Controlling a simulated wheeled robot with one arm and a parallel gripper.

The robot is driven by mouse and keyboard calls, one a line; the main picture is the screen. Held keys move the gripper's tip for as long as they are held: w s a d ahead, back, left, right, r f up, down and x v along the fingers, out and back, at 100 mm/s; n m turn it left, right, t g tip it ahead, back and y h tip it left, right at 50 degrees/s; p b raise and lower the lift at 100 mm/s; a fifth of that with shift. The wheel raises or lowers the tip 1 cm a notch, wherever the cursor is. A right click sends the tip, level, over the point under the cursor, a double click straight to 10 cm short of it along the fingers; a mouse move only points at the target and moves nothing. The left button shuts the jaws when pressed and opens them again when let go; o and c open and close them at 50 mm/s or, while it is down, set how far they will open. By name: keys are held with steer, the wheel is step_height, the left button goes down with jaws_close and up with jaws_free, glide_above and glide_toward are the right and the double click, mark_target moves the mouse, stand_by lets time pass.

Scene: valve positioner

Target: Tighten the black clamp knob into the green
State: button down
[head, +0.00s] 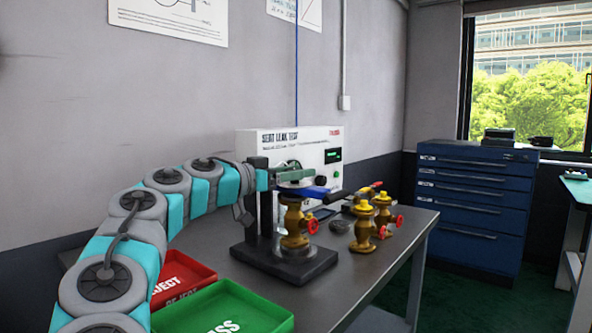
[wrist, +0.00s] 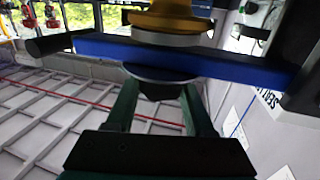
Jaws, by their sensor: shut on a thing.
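The black clamp knob (wrist: 158,90) shows in the wrist view as a dark round piece against the blue clamp bar (wrist: 200,60). My gripper (wrist: 160,94) has its green fingers on either side of the knob and is shut on it. In the head view my gripper (head: 296,174) is at the top of the clamp stand, just above the blue bar (head: 303,191), and the knob is hardly visible there. A brass valve (head: 294,222) stands upright under the bar on the black base (head: 284,262). I cannot make out a green zone marking for the knob.
The white seat leak test box (head: 310,142) stands behind the clamp. A black handle (head: 345,195) sticks out at the bar's right end. More brass valves (head: 363,228) stand to the right. Red (head: 178,264) and green (head: 232,299) trays lie left and in front.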

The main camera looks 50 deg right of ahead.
steer(key=shift+m+g+y+p, duration=0.75)
steer(key=shift+m+g, duration=0.65)
steer(key=shift+g, duration=1)
steer(key=shift+c, duration=1.4)
jaws_free()
steer(key=v, duration=0.7)
steer(key=shift+a, duration=0.4)
steer(key=shift+w, duration=0.1)
